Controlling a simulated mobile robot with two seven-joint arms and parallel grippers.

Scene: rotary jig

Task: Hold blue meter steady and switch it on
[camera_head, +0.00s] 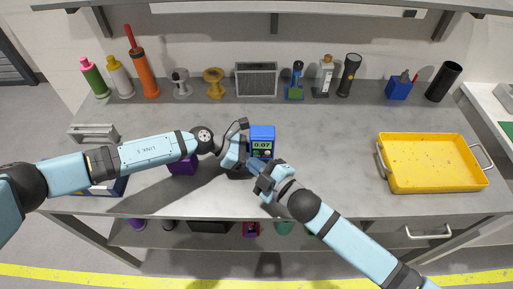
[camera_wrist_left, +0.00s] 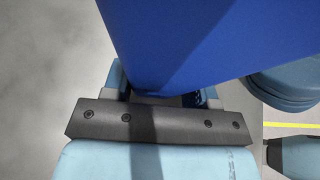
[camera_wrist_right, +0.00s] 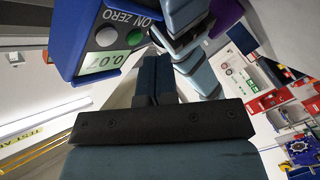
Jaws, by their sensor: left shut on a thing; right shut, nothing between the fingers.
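The blue meter (camera_head: 262,132) stands upright near the middle of the bench. Its display is lit and reads 0.07 in the head view. In the right wrist view the meter (camera_wrist_right: 72,30) shows a green button by the word ON and a grey button by ZERO. My left gripper (camera_head: 240,152) is shut on the meter from its left side; the blue body (camera_wrist_left: 200,40) fills the left wrist view between the fingers. My right gripper (camera_head: 258,168) is shut and empty, its fingertips (camera_wrist_right: 152,62) just in front of the meter near the green button. I cannot tell whether they touch.
A yellow tray (camera_head: 432,163) stands on the right of the bench. A purple thing (camera_head: 182,166) lies under my left arm. Bottles, a speaker-like box (camera_head: 256,80), a flashlight (camera_head: 348,75) and other items line the back. The bench between meter and tray is clear.

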